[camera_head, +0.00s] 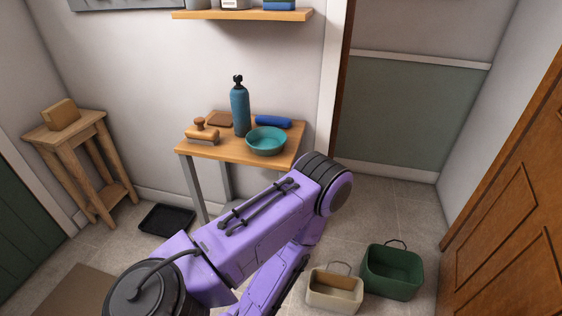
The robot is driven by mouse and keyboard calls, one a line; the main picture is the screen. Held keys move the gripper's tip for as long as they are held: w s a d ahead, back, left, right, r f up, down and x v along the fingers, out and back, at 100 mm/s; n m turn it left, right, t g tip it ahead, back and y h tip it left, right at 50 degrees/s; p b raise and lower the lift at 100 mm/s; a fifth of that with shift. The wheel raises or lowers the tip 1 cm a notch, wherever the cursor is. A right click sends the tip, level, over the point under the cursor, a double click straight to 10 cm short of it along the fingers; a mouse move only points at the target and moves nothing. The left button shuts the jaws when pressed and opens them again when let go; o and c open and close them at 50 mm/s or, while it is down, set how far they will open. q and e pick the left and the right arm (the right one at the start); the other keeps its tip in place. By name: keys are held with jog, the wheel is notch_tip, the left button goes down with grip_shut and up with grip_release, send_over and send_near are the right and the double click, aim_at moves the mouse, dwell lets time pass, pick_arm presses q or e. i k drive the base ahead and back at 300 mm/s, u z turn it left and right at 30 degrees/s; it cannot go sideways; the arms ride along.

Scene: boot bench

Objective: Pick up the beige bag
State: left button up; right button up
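The beige bag (335,293) stands on the tiled floor at the lower right. It is an open-topped, boxy bag with a thin handle loop standing up at its back edge. Its top opening faces up toward me and no contents can be made out. One of my purple arms crosses the lower middle of the view, bends at a dark elbow and folds back down just left of the bag. Neither of my grippers shows in this view.
A dark green bag (393,271) stands right beside the beige one. A wooden bench (230,152) holds a blue bottle (240,108), a teal bowl (266,141) and a brush (202,132). A black tray (167,219) lies on the floor. A brown door (515,190) is at right.

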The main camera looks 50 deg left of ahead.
aim_at(336, 293)
jog(key=u, duration=0.65)
jog(key=i, duration=1)
